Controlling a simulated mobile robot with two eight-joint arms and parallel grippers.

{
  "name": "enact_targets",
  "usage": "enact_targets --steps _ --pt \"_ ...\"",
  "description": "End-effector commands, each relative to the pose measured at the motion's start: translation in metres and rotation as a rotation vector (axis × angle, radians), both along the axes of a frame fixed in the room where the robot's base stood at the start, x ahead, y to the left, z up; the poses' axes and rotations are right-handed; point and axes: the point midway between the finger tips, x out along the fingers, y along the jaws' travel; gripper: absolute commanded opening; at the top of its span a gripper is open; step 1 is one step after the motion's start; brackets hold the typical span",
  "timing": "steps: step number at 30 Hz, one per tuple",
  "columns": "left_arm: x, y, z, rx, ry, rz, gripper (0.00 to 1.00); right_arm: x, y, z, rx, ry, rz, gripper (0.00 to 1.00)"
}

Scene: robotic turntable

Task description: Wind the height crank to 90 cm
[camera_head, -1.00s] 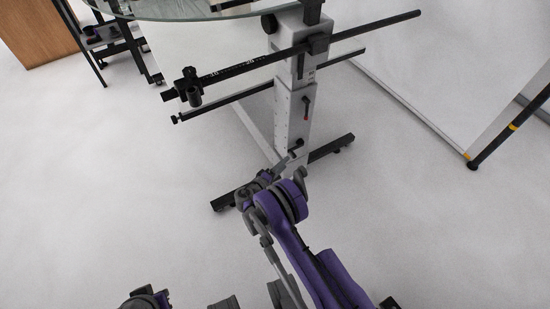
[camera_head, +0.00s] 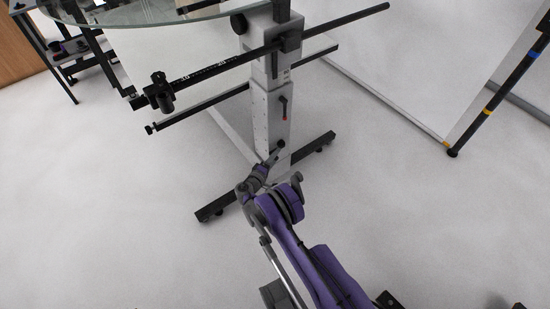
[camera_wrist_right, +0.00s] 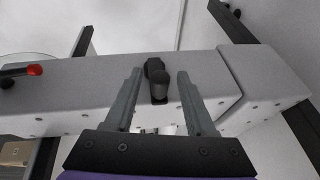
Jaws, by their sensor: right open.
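The height crank (camera_head: 280,145) is a small dark handle low on the white telescopic column (camera_head: 271,120) of the turntable stand. In the right wrist view the crank (camera_wrist_right: 160,88) is a short dark knob that shows between my fingers, with a gap on each side. My right gripper (camera_head: 271,158) is at the crank, small and partly hidden by its own wrist in the head view. In the wrist view the right gripper (camera_wrist_right: 154,95) is open, its two grey fingers pointing at the column. My left gripper is not in view.
A lever with a red tip (camera_head: 284,118) sits above the crank. Black scaled rails (camera_head: 215,70) cross the column under a glass top (camera_head: 130,14). Black feet (camera_head: 315,146) spread on the floor. A white panel (camera_head: 400,65) stands at right. The nearer floor is clear.

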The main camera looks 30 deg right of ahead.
Motion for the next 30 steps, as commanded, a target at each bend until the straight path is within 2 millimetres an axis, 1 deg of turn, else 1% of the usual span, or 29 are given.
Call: enact_targets --steps 8,9,17,18,30 --pt "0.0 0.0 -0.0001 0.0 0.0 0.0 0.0 0.0006 -0.0015 -0.0001 0.0 0.0 0.0 0.55" --pt "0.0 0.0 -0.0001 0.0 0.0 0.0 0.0 0.0006 -0.0014 -0.0001 0.0 0.0 0.0 0.48" --pt "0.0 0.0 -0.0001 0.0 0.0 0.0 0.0 0.0006 -0.0012 -0.0001 0.0 0.0 0.0 0.01" --pt "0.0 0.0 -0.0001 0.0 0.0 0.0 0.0 0.0006 -0.0012 -0.0001 0.0 0.0 0.0 0.0" --pt "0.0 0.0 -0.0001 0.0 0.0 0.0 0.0 0.0006 -0.0011 -0.0001 0.0 0.0 0.0 0.0"
